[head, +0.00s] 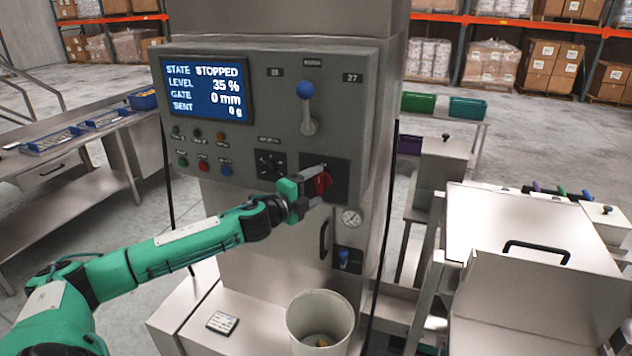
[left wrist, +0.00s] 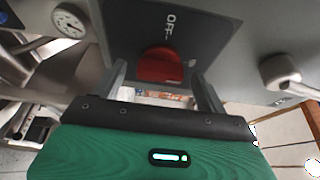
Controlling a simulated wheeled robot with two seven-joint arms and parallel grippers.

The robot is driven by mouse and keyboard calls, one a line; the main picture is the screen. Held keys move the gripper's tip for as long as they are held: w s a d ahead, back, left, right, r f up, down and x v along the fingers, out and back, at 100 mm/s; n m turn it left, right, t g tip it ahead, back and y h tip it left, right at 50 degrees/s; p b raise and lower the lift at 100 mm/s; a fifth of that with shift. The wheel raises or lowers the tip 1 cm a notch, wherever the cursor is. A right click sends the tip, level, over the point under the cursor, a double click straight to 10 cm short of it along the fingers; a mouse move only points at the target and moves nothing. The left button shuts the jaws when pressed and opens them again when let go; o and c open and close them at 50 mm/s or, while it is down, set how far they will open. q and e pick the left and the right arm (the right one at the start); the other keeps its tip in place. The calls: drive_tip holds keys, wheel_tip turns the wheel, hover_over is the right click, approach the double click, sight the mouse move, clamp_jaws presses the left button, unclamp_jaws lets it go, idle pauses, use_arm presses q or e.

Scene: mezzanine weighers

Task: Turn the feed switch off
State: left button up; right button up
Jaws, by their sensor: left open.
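The feed switch is a red rotary knob (head: 323,183) on a dark plate (head: 340,168) at the lower right of the grey control panel. My left gripper (head: 318,186) is at this knob, open, and partly covers it in the head view. In the left wrist view the red knob (left wrist: 160,66) shows between and just beyond the two spread fingers of my left gripper (left wrist: 163,85). The word OFF is printed on the plate beside the knob. Whether a finger touches the knob I cannot tell. The display (head: 207,88) reads STATE STOPPED. My right gripper is not in view.
A blue-tipped lever (head: 306,100) stands above the knob, with a black dial (head: 270,164) to its left. Below are a gauge (head: 351,218) and a black handle (head: 324,238). A white bucket (head: 320,312) stands beneath. A steel hopper (head: 540,240) is at right.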

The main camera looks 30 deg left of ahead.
use_arm(q)
drive_tip(key=shift+w+d, duration=0.1)
drive_tip(key=shift+w, duration=0.35)
drive_tip(key=shift+c, duration=0.4)
